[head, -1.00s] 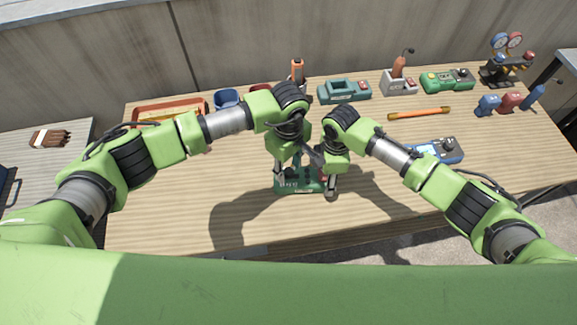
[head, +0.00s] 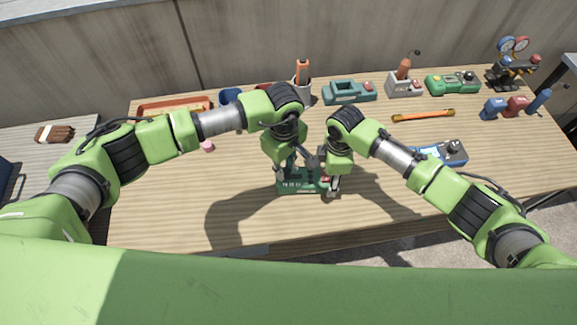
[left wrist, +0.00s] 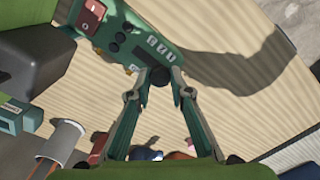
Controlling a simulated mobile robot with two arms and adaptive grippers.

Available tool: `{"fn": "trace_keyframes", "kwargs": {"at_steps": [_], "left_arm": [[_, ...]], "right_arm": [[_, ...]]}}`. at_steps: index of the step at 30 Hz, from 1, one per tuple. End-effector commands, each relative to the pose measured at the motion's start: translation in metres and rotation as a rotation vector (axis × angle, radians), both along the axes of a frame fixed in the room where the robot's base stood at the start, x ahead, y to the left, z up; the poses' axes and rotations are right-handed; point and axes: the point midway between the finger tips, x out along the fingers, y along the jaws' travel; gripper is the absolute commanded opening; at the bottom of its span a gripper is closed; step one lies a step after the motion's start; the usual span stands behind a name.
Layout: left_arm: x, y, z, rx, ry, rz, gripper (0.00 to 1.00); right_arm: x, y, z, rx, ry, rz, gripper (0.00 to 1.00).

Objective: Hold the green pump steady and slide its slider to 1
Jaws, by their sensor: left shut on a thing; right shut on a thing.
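The green pump (head: 291,187) lies on the wooden table in front of me, partly covered by both grippers. The left wrist view shows its dark green body (left wrist: 128,38) with white markings, round black parts and a red-brown block at one end. My left gripper (head: 289,170) reaches down to the pump's left part. In the left wrist view its fingertips (left wrist: 158,82) close in at the pump's edge, around a black part. My right gripper (head: 333,190) is shut at the pump's right end; its exact grip is hidden. I cannot tell the slider's position.
Along the back stand an orange tray (head: 160,107), a cup with an orange tool (head: 302,85), a teal device (head: 349,92) and another green device (head: 453,83). The front table area is clear.

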Motion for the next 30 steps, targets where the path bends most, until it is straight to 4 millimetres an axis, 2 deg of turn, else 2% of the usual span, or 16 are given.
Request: {"fn": "trace_keyframes", "kwargs": {"at_steps": [2, 3, 4, 5, 17, 20, 30], "left_arm": [[0.001, 0.001, 0.000, 0.003, 0.000, 0.001, 0.00], [0.000, 0.001, 0.000, 0.003, 0.000, 0.001, 0.27], [0.000, 0.001, 0.000, 0.003, 0.000, 0.001, 0.35], [0.000, 0.001, 0.000, 0.003, 0.000, 0.001, 0.37], [0.001, 0.000, 0.006, 0.002, -0.001, 0.001, 0.37], [0.002, 0.000, 0.019, 0.000, -0.003, 0.000, 0.37], [0.002, 0.001, 0.090, 0.002, -0.004, 0.000, 0.37]], "right_arm": [[0.001, -0.002, 0.000, -0.004, -0.001, -0.002, 0.09], [0.001, -0.002, 0.000, -0.004, -0.001, -0.002, 0.09], [0.001, -0.002, 0.000, -0.004, -0.001, -0.002, 0.09], [0.001, -0.002, 0.000, -0.004, -0.001, -0.002, 0.09], [0.001, -0.002, 0.000, -0.004, 0.000, -0.001, 0.09], [0.000, -0.002, 0.000, -0.003, 0.000, -0.001, 0.09], [0.000, -0.001, 0.000, -0.003, 0.000, -0.001, 0.09]]}}
